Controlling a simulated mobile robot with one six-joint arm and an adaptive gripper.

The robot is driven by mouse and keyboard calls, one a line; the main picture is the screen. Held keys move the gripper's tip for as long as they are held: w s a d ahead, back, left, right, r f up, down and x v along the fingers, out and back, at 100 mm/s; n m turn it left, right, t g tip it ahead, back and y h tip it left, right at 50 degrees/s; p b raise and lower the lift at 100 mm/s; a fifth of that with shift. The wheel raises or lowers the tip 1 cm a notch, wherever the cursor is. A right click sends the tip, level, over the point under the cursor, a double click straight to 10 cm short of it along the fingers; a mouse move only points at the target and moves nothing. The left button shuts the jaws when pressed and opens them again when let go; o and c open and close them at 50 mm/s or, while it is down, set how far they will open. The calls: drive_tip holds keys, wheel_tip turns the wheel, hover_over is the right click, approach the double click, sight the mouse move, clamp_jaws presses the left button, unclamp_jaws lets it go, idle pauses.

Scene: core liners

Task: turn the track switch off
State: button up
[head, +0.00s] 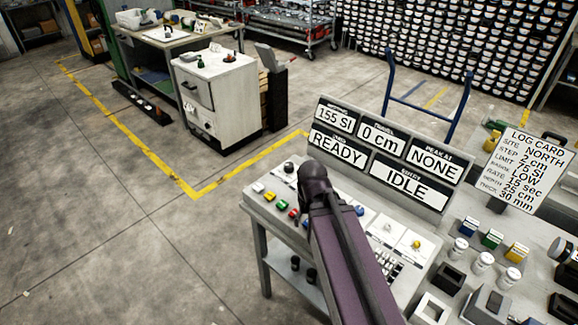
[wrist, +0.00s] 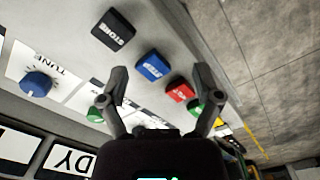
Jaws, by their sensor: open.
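The grey control console (head: 262,208) carries buttons, knobs and two small white-plated controls (head: 387,228) that may be switches; their labels are too small to read, so I cannot tell which is the track switch. In the wrist view, my gripper (wrist: 158,72) is open and empty, its fingers spread over the button row. A blue button (wrist: 152,67) shows between the fingers, and a red button (wrist: 179,91) lies near the right finger. A blue TUNE knob (wrist: 38,85) is at the left. In the head view my arm hides the gripper and part of the console.
Display boards (head: 372,158) at the console's back read 155 SI, 0 cm, READY, NONE and IDLE. A log card (head: 524,165) stands at the right. A black STORE button (wrist: 113,30) is beside the blue one. Open floor (head: 110,240) lies left.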

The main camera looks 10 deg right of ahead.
sight(288, 165)
drive_tip(key=w+r+m+p, duration=0.3)
drive_tip(key=w+m, duration=0.1)
drive_tip(key=w, duration=0.5)
drive_tip(key=w+r+m+p, duration=0.4)
drive_tip(key=w+m, duration=0.1)
drive_tip(key=w, duration=0.5)
drive_tip(key=w+r+m+p, duration=0.3)
drive_tip(key=w+m, duration=0.1)
drive_tip(key=w, duration=0.6)
drive_tip(key=shift+a+r+m, duration=0.25)
drive_tip(key=shift+r+m, duration=0.05)
drive_tip(key=shift+f, duration=0.2)
wheel_tip(288, 165, down, 13)
drive_tip(key=b, duration=1.3)
drive_tip(key=shift+s+f, duration=0.1)
drive_tip(key=shift+f, duration=0.1)
drive_tip(key=c, duration=1.1)
